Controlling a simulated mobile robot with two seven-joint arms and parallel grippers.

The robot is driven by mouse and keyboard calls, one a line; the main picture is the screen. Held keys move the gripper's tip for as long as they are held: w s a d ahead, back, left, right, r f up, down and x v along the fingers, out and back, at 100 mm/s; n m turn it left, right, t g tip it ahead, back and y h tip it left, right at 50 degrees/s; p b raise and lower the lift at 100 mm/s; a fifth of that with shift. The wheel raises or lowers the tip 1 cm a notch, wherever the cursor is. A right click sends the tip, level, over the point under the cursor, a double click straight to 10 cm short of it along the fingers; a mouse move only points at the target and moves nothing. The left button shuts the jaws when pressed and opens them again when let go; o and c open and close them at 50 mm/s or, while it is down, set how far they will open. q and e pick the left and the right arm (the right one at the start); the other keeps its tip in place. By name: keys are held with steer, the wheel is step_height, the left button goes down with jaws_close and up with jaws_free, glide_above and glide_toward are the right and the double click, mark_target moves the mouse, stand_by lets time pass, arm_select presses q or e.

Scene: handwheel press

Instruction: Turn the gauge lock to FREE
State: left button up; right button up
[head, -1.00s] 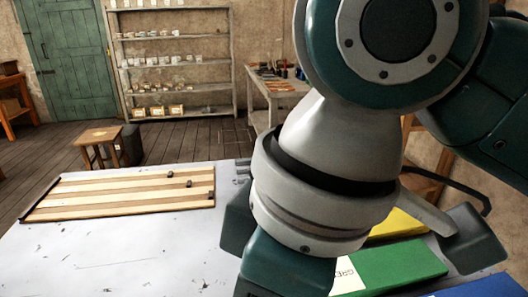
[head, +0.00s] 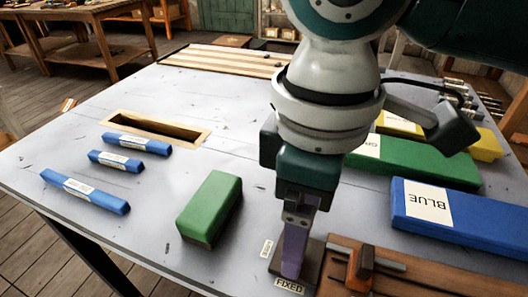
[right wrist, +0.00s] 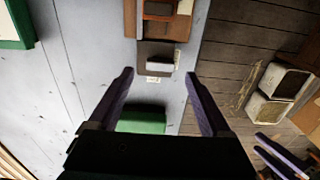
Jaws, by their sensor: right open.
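The gauge lock is a small dark plate with a pale-grey bar across it in the right wrist view (right wrist: 158,57). The bar lies across the picture, its right end toward a white label (right wrist: 178,58); another label (right wrist: 153,79) is below the plate. In the head view the near label reads FIXED (head: 290,287); the left label (head: 267,248) is too small to read. My right gripper (head: 291,268) is open above the lock and hides most of it; its purple fingers (right wrist: 158,76) stand apart with nothing between. Purple fingers, apparently my left gripper (right wrist: 281,155), show at lower right.
A wooden board with an orange-brown block (head: 360,268) adjoins the lock on the right. A green block (head: 210,208) stands left. Blue bars (head: 85,190), a table slot (head: 155,128) and blue (head: 460,215) and green (head: 415,160) labelled boxes lie farther off.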

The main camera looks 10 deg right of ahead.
steer(key=shift+f, duration=1.8)
steer(key=shift+c, duration=0.2)
jaws_close()
